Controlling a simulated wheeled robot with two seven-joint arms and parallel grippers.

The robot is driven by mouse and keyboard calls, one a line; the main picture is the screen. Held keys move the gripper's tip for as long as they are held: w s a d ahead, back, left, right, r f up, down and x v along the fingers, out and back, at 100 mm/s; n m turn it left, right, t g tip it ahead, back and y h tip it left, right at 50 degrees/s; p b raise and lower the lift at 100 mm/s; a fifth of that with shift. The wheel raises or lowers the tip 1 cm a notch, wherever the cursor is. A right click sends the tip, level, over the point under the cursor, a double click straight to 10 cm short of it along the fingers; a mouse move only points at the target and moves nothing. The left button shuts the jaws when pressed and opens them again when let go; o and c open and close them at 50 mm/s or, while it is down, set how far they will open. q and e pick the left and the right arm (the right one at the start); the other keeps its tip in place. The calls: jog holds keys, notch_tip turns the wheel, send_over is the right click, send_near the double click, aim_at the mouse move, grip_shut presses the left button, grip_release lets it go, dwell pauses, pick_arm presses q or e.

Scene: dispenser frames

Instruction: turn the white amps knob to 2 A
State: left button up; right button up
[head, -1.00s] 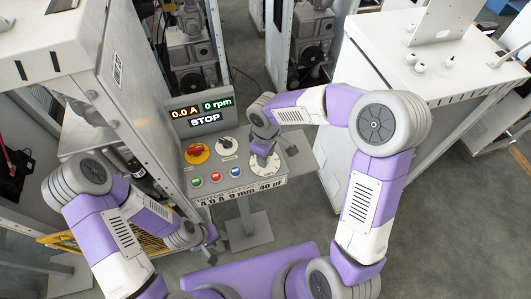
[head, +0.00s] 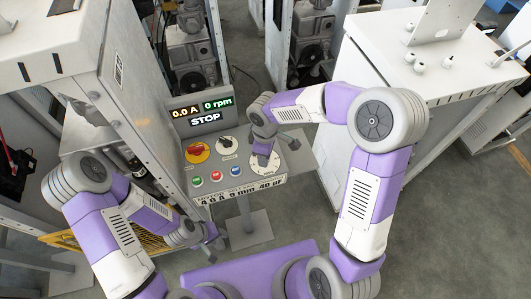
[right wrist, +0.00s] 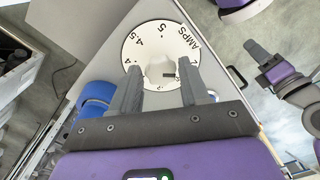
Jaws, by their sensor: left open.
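The white amps knob (right wrist: 160,72) sits in the middle of a round white dial (right wrist: 150,36) with black numbers and the word AMPS. A short dark mark shows on the knob; I cannot tell its exact reading. My right gripper (right wrist: 160,82) has one finger on each side of the knob, close to it; I cannot tell whether they press on it. In the head view my right gripper (head: 263,148) is over the dial (head: 267,162) at the panel's right end and hides the knob. My left gripper (head: 214,238) is open and empty, low in front of the panel's left side.
The panel carries a red knob on yellow (head: 198,152), another dial (head: 227,146), and green, red and blue buttons (head: 216,175). Its display (head: 204,110) reads 0.0 A, 0 rpm, STOP. A tall grey cabinet (head: 125,80) stands close on the left, a white-topped cabinet (head: 440,65) on the right.

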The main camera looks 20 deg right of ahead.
jog(key=shift+o, duration=1.3)
jog(key=shift+r, duration=0.1)
notch_tip(320, 180, up, 7)
jog(key=shift+r+p, duration=0.2)
jog(key=shift+p, duration=0.15)
